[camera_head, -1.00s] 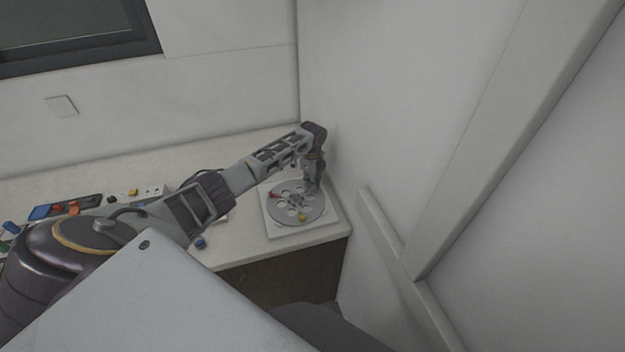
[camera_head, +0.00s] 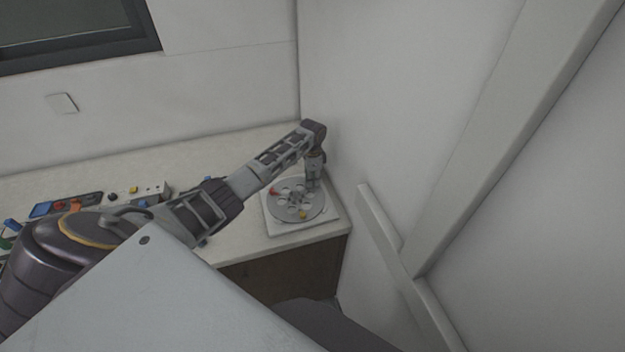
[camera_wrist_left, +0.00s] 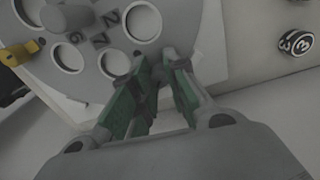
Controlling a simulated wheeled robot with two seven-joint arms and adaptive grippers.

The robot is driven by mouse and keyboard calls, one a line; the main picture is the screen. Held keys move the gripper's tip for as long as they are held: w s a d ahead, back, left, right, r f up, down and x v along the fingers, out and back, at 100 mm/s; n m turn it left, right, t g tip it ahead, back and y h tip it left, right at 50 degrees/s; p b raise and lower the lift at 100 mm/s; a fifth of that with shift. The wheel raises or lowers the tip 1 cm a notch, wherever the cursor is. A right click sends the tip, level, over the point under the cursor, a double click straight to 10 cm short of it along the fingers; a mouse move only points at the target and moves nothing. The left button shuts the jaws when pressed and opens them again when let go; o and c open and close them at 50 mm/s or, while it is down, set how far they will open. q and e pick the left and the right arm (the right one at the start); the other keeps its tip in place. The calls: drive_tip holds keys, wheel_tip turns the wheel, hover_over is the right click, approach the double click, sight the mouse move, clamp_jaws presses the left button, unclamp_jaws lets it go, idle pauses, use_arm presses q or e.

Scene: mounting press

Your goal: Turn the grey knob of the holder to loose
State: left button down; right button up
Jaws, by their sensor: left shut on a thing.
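The holder is a round grey disc (camera_head: 318,209) with several holes, on a white square base in the counter's corner. In the left wrist view the disc (camera_wrist_left: 128,45) fills the upper left, with numbers beside its holes. My left gripper (camera_head: 312,184) reaches down at the disc's right rim. In the left wrist view its green-padded fingers (camera_wrist_left: 157,78) are shut on a small grey part at the rim, apparently the grey knob (camera_wrist_left: 152,75); the fingers mostly hide it. A yellow knob (camera_head: 303,215) and a red knob (camera_head: 274,191) sit elsewhere on the disc. My right gripper is not seen.
The white wall stands close behind and right of the holder. A numbered black dial (camera_wrist_left: 297,42) shows at the wrist view's right. A box with a yellow button (camera_head: 134,189) and other items lie left on the counter (camera_head: 245,150).

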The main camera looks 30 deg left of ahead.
use_arm(q)
drive_tip(key=n, duration=1.2)
drive_tip(key=shift+d, duration=0.1)
drive_tip(key=n, duration=0.3)
drive_tip(key=shift+n, duration=0.3)
drive_tip(key=n, duration=0.7)
drive_tip(key=shift+n, duration=0.4)
drive_tip(key=n, duration=0.4)
drive_tip(key=shift+w, duration=0.1)
drive_tip(key=shift+n, duration=2)
